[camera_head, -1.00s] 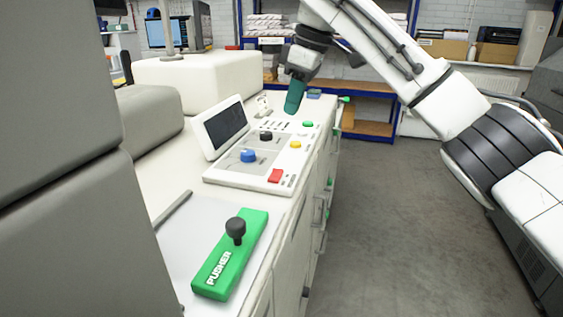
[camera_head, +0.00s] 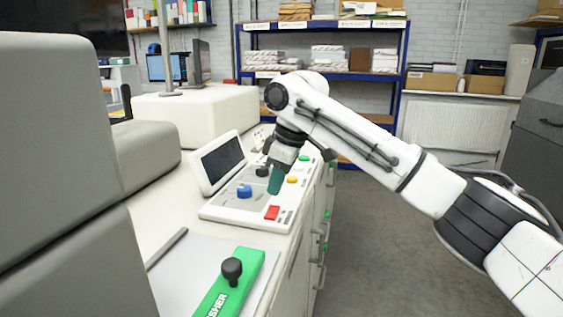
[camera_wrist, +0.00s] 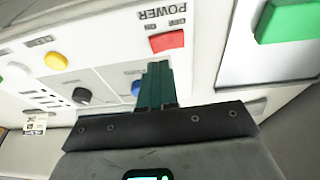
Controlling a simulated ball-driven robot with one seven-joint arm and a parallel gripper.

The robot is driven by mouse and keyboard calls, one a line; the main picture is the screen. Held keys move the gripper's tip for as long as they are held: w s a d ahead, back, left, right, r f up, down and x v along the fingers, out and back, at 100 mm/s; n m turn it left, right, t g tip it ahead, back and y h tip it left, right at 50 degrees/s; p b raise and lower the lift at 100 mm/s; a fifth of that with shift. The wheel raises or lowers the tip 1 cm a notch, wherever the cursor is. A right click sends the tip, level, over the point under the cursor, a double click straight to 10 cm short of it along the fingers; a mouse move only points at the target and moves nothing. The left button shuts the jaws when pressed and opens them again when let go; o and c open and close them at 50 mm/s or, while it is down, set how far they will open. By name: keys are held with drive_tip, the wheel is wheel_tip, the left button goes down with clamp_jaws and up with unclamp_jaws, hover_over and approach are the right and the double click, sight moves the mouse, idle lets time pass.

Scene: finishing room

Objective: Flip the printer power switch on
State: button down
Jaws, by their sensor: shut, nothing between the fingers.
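The power switch (camera_head: 272,212) is a red rocker at the near right corner of the printer's control panel (camera_head: 232,207). In the wrist view the red switch (camera_wrist: 167,41) shows beside the printed word POWER, with smaller markings that I cannot read surely. My gripper (camera_head: 275,188) is shut and empty, its teal fingers pointing down over the panel, just beyond the red switch in the head view. In the wrist view the fingertips (camera_wrist: 155,66) show close to the switch, with a gap between. Part of the blue knob is hidden behind the fingers there.
The panel also bears a blue knob (camera_head: 244,191), a yellow button (camera_head: 292,180), a green button (camera_head: 304,158) and a tilted screen (camera_head: 221,163). A green pusher block (camera_head: 240,275) with a black knob stands nearer. Open floor (camera_head: 385,235) lies to the right.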

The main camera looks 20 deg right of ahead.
sight(274, 206)
drive_tip(key=shift+w+d+f, duration=0.15)
drive_tip(key=shift+f, duration=1.35)
drive_tip(key=shift+r+p, duration=0.2)
drive_tip(key=shift+p, duration=0.6)
drive_tip(key=shift+w+p, duration=0.15)
drive_tip(key=shift+p, duration=0.45)
drive_tip(key=shift+f+g+y+p, duration=0.1)
drive_tip(key=shift+g+y+p, duration=0.2)
drive_tip(key=shift+p, duration=0.35)
drive_tip(key=shift+d+f+p, duration=0.1)
drive_tip(key=shift+f+p, duration=0.1)
drive_tip(key=shift+p, duration=0.35)
drive_tip(key=shift+w+f+b, duration=0.1)
drive_tip(key=shift+f+b, duration=0.2)
drive_tip(key=shift+f, duration=0.05)
